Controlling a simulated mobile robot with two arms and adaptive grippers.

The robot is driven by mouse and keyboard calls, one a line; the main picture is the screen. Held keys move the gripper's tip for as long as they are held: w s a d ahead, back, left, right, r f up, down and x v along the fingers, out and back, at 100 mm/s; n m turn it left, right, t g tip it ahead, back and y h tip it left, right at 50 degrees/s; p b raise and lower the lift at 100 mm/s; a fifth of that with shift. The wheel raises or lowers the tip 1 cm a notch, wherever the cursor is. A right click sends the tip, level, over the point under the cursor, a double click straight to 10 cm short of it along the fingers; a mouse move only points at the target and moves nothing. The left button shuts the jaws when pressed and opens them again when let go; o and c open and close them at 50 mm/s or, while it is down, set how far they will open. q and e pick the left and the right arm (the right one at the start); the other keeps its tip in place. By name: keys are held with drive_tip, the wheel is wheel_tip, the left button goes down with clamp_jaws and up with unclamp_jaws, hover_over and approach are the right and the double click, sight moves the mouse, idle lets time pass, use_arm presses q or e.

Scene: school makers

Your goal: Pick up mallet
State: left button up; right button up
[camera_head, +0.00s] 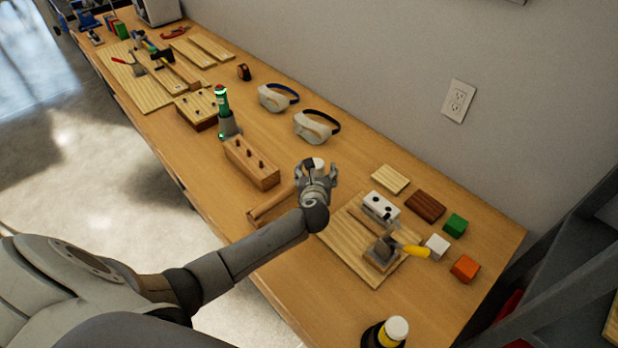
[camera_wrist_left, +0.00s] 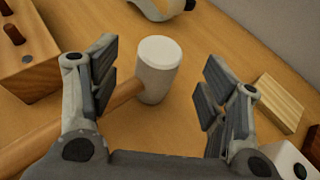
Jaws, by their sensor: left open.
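The mallet lies on the wooden bench, with a white cylindrical head (camera_wrist_left: 158,68) and a wooden handle (camera_wrist_left: 82,128) in the left wrist view. In the head view its handle (camera_head: 272,203) shows left of my left gripper, and part of the white head (camera_head: 313,163) shows behind it. My left gripper (camera_head: 318,170) is open above the mallet. In the left wrist view the mallet head shows between the open fingers of the left gripper (camera_wrist_left: 155,88), and the handle runs to the lower left behind the left finger. I cannot tell the height gap. My right gripper is not in view.
A wooden block with pegs (camera_head: 250,165) stands left of the mallet. Goggles (camera_head: 312,128) lie behind it.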

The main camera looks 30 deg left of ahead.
sight(316, 170)
use_arm(q)
drive_tip(key=shift+f+x, duration=0.15)
drive_tip(key=shift+x, duration=1.15)
drive_tip(key=shift+f+x, duration=0.15)
drive_tip(key=shift+x, duration=1.1)
drive_tip(key=shift+s, duration=0.1)
drive_tip(key=c, duration=1.4)
